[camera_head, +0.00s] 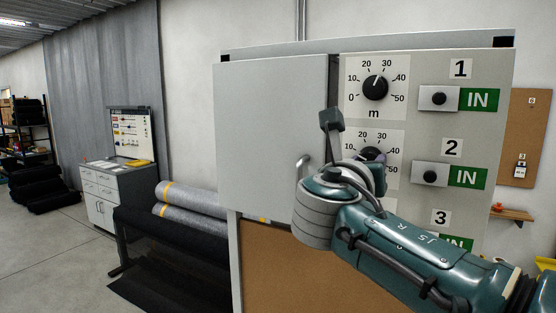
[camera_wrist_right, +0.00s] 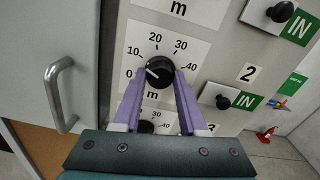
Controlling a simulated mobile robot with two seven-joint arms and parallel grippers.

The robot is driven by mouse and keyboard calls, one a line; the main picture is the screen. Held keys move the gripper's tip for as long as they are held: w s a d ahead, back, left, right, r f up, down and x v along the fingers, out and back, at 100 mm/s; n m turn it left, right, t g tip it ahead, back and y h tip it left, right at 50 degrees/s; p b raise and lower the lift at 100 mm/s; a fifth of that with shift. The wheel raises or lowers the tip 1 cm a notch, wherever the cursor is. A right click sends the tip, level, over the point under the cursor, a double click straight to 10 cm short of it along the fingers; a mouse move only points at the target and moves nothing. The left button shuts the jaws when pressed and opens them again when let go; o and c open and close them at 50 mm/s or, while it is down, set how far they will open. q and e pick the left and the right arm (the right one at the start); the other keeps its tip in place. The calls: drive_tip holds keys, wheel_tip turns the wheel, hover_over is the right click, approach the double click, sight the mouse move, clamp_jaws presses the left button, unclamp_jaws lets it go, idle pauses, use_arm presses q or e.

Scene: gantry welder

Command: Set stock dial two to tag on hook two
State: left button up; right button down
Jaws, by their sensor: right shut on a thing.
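Stock dial two (camera_wrist_right: 158,72) is a black knob on a white scale plate, beside the label 2 (camera_wrist_right: 249,72). Its white mark points left, near the 0 to 10 end of the scale. My right gripper (camera_wrist_right: 160,76) has its two purple fingers on either side of this knob and is shut on it. In the head view my right gripper (camera_head: 373,156) and wrist cover the lower part of dial two's plate (camera_head: 395,140). A small tag (camera_head: 520,168) hangs on a brown board (camera_head: 524,130) at the right; its writing is too small to read. My left gripper is not in view.
Dial one (camera_head: 375,88) sits above, its mark near 30. Black knobs with green IN plates (camera_head: 479,99) stand right of the dials. A grey door with a metal handle (camera_wrist_right: 60,97) lies left of the dials. Rolls (camera_head: 190,205) and a drawer cabinet (camera_head: 118,190) stand farther left.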

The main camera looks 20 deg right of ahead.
idle(0.5)
drive_tip(key=shift+c, duration=2.2)
unclamp_jaws()
drive_tip(key=shift+a, duration=0.1)
drive_tip(key=b+v, duration=0.5)
drive_tip(key=v, duration=0.4)
drive_tip(key=shift+s+a, duration=0.25)
drive_tip(key=shift+s, duration=0.1)
